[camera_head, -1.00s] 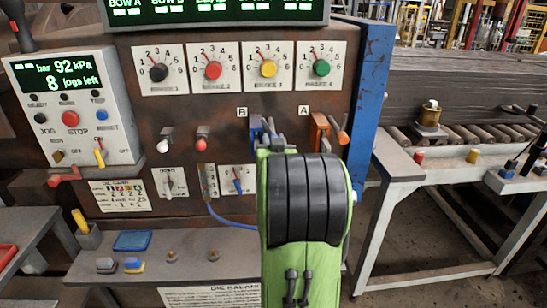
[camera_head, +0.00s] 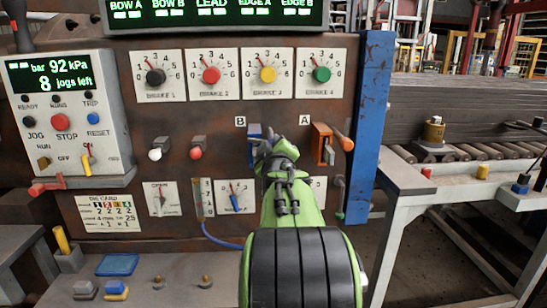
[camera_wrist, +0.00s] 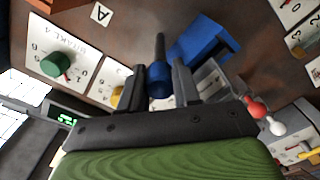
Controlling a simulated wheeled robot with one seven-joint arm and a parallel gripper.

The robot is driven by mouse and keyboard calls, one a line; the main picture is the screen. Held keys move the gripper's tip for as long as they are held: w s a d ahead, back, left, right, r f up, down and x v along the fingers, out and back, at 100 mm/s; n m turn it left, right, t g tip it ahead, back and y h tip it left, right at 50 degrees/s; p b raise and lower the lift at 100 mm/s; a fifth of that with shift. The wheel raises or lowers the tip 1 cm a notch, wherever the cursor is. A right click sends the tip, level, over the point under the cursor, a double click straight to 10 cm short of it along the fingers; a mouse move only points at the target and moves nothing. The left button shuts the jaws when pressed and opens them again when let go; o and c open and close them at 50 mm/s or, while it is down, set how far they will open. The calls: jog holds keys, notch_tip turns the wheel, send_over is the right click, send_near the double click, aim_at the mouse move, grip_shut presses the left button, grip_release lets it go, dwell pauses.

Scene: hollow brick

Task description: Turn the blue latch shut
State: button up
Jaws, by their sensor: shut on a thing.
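The blue latch (camera_head: 254,131) is on the rusty panel beside the letter B, mostly hidden behind my gripper in the head view. In the wrist view its blue bracket (camera_wrist: 207,40) is right of the fingers, and a round blue handle end (camera_wrist: 158,83) with a dark rod sits between them. My gripper (camera_wrist: 159,76) is shut on this blue handle, one dark finger on each side. In the head view my gripper (camera_head: 274,152) is at the latch, its fingertips hard to make out.
An orange latch (camera_head: 322,142) marked A, with an orange handle, is just to the right. Red (camera_head: 197,152) and white (camera_head: 155,154) knobs stick out to the left. Brake dials (camera_head: 211,75) are above, and a blue post (camera_head: 369,120) stands to the right.

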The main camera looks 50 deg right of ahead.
jog(key=shift+r+n+b, duration=0.15)
jog(key=shift+n+b, duration=0.35)
jog(key=shift+n, duration=0.3)
jog(key=o, duration=1.1)
jog(key=shift+c, duration=0.2)
jog(key=v, duration=1.5)
jog(key=shift+s+a, duration=0.25)
jog(key=shift+a, duration=0.1)
